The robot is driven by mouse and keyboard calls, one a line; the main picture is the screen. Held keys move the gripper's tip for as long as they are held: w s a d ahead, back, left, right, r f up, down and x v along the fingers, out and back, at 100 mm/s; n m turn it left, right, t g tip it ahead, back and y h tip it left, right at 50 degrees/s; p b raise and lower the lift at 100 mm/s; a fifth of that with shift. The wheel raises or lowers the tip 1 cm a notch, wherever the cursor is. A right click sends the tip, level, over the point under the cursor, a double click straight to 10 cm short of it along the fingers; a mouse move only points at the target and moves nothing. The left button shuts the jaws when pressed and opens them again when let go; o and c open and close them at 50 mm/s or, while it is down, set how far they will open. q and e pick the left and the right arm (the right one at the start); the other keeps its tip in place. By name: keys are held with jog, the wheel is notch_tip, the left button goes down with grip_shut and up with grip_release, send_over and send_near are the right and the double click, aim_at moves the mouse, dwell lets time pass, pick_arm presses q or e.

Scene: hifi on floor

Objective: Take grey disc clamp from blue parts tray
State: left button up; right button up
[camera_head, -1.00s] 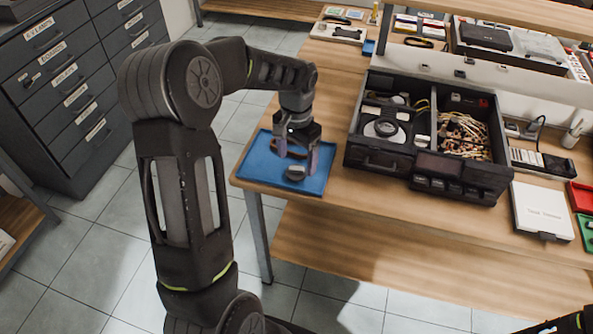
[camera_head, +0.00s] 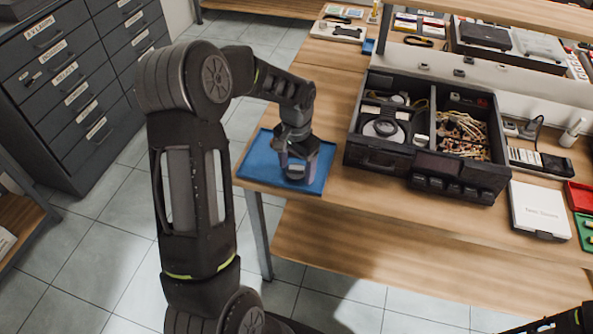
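The blue parts tray (camera_head: 258,170) lies flat at the left end of the wooden workbench. The grey disc clamp (camera_head: 296,175) lies in it, small and partly hidden by my gripper. My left gripper (camera_head: 297,169) points down low over the tray, its fingers apart with one on each side of the disc. Contact between fingers and disc is too small to make out. Only a dark piece of my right arm shows at the bottom right corner; its gripper is out of view.
A black open case (camera_head: 375,160) with cables and parts stands right of the tray. A white box (camera_head: 540,210), a red tray (camera_head: 580,195) and a green tray (camera_head: 586,229) lie further right. Bare wood separates tray and case.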

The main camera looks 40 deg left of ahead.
aim_at(296, 167)
pick_arm(q)
jog(key=c, duration=1.3)
notch_tip(296, 167, up, 10)
jog(key=shift+f+b, duration=0.1)
jog(key=shift+b, duration=0.65)
